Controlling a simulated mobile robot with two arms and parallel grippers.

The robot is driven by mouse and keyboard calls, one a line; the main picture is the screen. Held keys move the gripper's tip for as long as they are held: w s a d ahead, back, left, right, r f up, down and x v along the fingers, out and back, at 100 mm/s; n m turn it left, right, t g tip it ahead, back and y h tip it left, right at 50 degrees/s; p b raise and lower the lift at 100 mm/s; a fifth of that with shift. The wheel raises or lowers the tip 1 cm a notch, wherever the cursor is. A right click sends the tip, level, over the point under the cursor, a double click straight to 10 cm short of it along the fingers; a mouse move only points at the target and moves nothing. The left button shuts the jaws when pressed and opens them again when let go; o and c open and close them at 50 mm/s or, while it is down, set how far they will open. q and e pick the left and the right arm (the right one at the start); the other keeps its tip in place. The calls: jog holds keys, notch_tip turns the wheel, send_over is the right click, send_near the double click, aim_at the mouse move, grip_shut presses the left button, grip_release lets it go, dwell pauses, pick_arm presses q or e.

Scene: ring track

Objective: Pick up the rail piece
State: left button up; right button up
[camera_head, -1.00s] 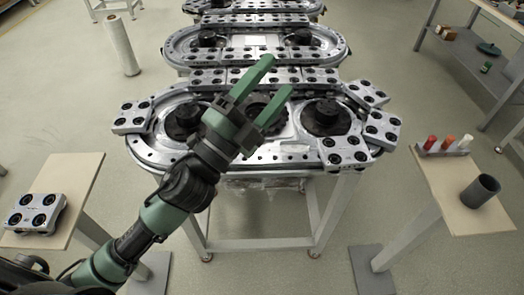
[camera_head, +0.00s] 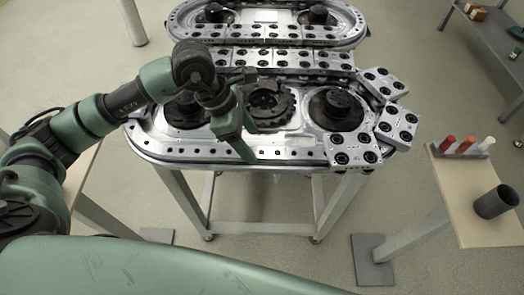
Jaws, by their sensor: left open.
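Silver plates with black round parts sit along the ring track (camera_head: 290,151); I cannot tell which one is the rail piece. Three lie at its right end: an upper one (camera_head: 382,84), a middle one (camera_head: 397,125) and a front one (camera_head: 352,150). A row of several more (camera_head: 285,60) runs along the back straight. My left gripper (camera_head: 240,137) is open and points down over the track's front straight, left of the central gear (camera_head: 268,105). Nothing shows between its fingers. My right gripper is out of view.
A second ring track (camera_head: 345,30) stands behind. On the right, a small wooden table (camera_head: 450,205) holds a dark cup (camera_head: 496,201) and a rack of red, orange and white pieces (camera_head: 463,148). A shelf (camera_head: 490,35) stands at the far right. A green part of mine crosses the bottom.

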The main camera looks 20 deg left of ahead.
aim_at(262, 152)
pick_arm(q)
jog(key=x, duration=0.1)
jog(key=p+x, duration=0.1)
jog(key=x, duration=0.1)
jog(key=p+x, duration=0.1)
jog(key=shift+w+d+f, duration=0.2)
jog(key=shift+w, duration=0.2)
jog(key=shift+d+f, duration=0.1)
jog(key=shift+f, duration=0.25)
grip_shut()
jog(key=shift+w+r, duration=0.1)
jog(key=shift+r, duration=0.05)
